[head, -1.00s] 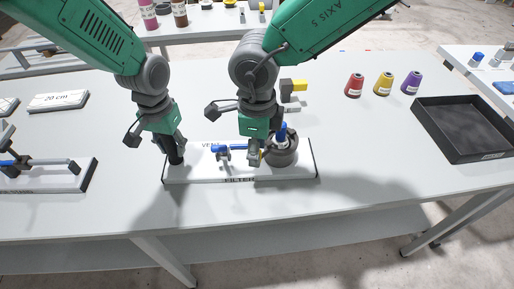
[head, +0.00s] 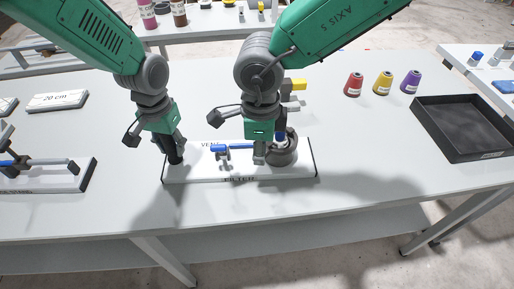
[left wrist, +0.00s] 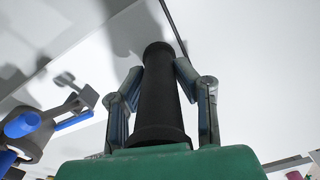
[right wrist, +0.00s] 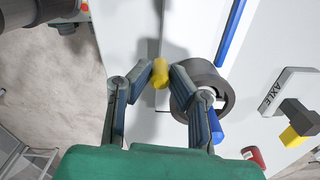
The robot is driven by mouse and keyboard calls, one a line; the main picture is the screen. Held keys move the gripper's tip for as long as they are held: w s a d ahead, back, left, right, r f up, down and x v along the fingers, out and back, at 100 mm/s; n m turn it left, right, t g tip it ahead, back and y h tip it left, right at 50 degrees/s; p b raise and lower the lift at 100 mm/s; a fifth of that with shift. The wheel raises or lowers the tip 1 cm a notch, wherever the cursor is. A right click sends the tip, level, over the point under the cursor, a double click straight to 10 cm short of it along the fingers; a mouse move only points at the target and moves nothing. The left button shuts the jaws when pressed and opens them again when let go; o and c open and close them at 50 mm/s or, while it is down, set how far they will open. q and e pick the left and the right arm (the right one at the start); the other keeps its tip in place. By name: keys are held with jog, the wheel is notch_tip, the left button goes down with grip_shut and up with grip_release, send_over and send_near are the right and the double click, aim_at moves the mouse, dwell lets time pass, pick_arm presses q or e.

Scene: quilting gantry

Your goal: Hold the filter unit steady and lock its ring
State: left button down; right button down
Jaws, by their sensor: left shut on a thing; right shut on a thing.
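The filter unit is a white base plate (head: 205,174) marked FILTER, lying on the table. A round dark grey housing with a ring (head: 284,155) stands at its right end and also shows in the right wrist view (right wrist: 226,88). A blue-handled vent lever (head: 218,148) sits mid-plate. My left gripper (head: 173,152) is shut on the upright black post (left wrist: 158,95) at the plate's left end. My right gripper (right wrist: 161,73) is shut on a small yellow tab (right wrist: 160,77) beside the housing. The tab is hidden behind the fingers in the head view.
Red, yellow and purple spools (head: 383,83) stand behind on the right. A black tray (head: 437,119) lies at the far right. A white AXLE stand (right wrist: 284,90) is just behind the housing. Another fixture (head: 60,178) is at the left. The table's front edge is close.

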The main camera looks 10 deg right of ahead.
pick_arm(q)
jog(key=shift+s+f, duration=0.25)
jog(key=shift+f, duration=0.05)
pick_arm(e)
jog(key=s+d+n, duration=0.2)
jog(key=d+n, duration=0.5)
jog(key=n, duration=0.3)
jog(key=shift+n, duration=0.3)
pick_arm(q)
jog(key=shift+a, duration=0.1)
pick_arm(e)
jog(key=c, duration=1.5)
grip_release()
jog(key=shift+s, duration=0.1)
notch_tip(320, 180, up, 12)
jog(key=shift+f, duration=0.1)
